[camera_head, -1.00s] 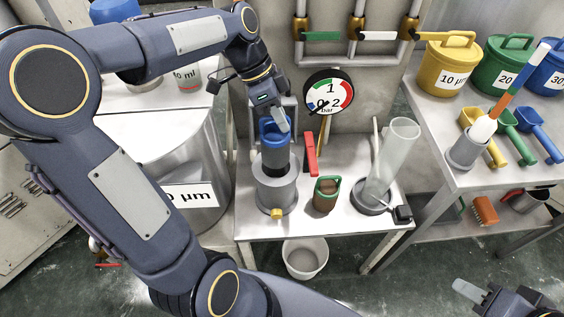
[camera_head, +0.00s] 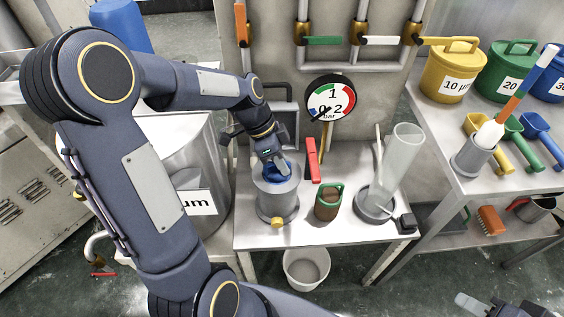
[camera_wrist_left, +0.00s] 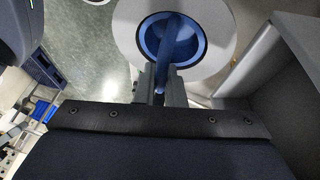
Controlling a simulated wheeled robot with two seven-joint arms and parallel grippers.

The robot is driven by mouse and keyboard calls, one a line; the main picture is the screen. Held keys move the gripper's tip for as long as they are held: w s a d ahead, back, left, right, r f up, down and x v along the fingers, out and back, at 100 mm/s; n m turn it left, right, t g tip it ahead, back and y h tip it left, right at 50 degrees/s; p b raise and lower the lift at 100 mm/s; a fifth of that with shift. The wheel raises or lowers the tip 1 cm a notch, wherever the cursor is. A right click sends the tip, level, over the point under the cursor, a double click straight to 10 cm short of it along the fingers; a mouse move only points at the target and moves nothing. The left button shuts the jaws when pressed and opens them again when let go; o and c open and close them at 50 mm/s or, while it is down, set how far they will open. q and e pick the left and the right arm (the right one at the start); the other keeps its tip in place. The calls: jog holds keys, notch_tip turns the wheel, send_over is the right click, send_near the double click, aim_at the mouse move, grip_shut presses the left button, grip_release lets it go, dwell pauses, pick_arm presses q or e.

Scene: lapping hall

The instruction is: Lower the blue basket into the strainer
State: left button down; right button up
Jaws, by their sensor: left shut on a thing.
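The blue basket (camera_head: 279,177) sits down inside the grey cylindrical strainer (camera_head: 277,206), with only its blue top showing in the head view. In the left wrist view the basket (camera_wrist_left: 185,47) shows as a blue ring with a handle bar, surrounded by the strainer's pale rim (camera_wrist_left: 129,28). My left gripper (camera_head: 277,163) is shut on the basket's handle, just above the strainer's mouth. Whether the basket rests on the bottom is hidden. My right gripper (camera_head: 474,304) is only partly in view at the lower right, and its jaw state is unclear.
A white bucket (camera_head: 306,268) stands on the floor below the bench.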

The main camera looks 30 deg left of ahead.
pick_arm(q)
jog(key=shift+f, duration=0.15)
jog(key=c, duration=1.5)
grip_release()
